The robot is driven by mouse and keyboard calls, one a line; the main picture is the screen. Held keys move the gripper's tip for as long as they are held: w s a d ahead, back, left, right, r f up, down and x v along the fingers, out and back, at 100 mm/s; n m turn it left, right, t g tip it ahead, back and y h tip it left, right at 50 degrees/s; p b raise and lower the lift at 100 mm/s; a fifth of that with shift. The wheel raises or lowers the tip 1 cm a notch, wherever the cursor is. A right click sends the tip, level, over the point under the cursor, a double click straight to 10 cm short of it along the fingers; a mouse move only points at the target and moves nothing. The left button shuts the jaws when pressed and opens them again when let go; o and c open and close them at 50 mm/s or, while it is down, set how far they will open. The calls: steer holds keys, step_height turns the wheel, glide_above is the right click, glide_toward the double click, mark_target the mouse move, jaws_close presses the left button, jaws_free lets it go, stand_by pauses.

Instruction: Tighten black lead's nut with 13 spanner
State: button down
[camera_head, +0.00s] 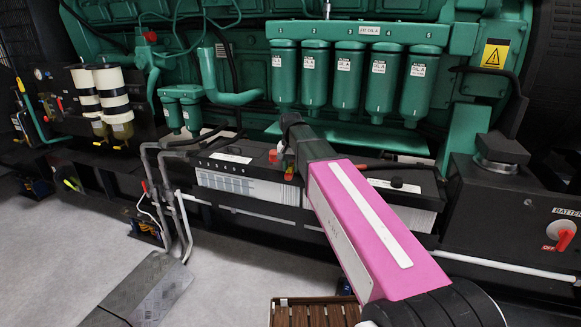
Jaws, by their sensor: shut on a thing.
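My arm reaches in from the lower right to the left battery (240,185), a black-topped block with pale sides. My gripper (287,160) is at the wrist's far end, low over the right end of that battery's top. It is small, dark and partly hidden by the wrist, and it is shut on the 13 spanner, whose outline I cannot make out. Small red and yellow bits show beside it. A black lead (205,141) runs down to the left part of the battery top. The nut cannot be made out.
A second battery (415,215) stands right of my arm, partly hidden by it. Green filter canisters (350,78) hang close above. Grey pipes (170,205) stand at the left, a red switch (561,234) at the right. A slatted wooden crate (312,301) is at the bottom. Grey floor is open at left.

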steer(key=shift+f, duration=0.75)
stand_by(0.6)
steer(key=c, duration=1.7)
jaws_free()
jaws_close()
steer(key=shift+w+a+m, duration=0.25)
steer(key=shift+a+m, duration=0.75)
steer(key=shift+w+a+m, duration=0.25)
steer(key=shift+a+m, duration=0.2)
steer(key=shift+a, duration=0.05)
steer(key=shift+w+a+m, duration=0.2)
steer(key=shift+a+m, duration=0.25)
